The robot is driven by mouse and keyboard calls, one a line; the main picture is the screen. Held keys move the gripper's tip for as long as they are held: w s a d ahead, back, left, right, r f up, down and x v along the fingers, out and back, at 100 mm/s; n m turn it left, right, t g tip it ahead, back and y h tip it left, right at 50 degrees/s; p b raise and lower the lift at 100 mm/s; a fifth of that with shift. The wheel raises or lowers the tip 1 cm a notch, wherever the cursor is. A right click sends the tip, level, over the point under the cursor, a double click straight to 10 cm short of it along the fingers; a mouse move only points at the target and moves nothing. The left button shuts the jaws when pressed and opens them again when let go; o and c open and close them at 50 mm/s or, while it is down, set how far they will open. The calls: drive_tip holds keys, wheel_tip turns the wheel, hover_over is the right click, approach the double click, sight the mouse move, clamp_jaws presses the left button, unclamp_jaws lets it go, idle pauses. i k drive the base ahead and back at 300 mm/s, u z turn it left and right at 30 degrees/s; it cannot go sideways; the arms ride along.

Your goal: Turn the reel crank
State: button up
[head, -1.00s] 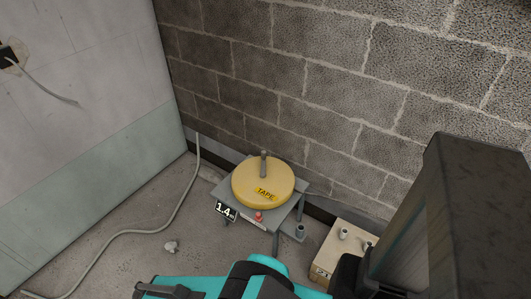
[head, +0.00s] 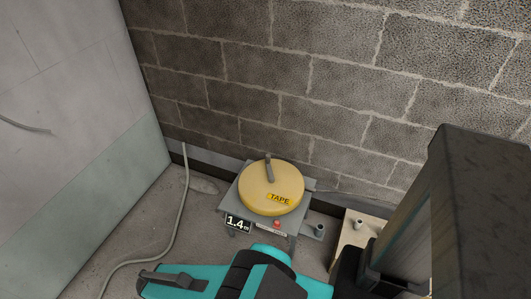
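The reel is a yellow disc marked TAPE (head: 271,190) on a grey stand (head: 230,201) beside the block wall. Its grey crank (head: 268,168) stands up from the far part of the disc's top, tilted slightly left. A display reading 1.4 (head: 237,224) and a red button (head: 277,223) sit on the stand's front edge. My teal and black arm crosses the bottom of the head view, short of the reel and not touching it. I cannot make out my gripper's fingertips. Nothing of mine is at the crank.
A light box with a grey peg (head: 360,223) stands right of the reel. A small grey cup (head: 318,231) is by the stand's right corner. A grey conduit (head: 180,216) runs along the floor at left. My dark column blocks the right side.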

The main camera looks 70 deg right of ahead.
sight(271, 178)
drive_tip(key=z, duration=0.2)
drive_tip(key=i, duration=1.05)
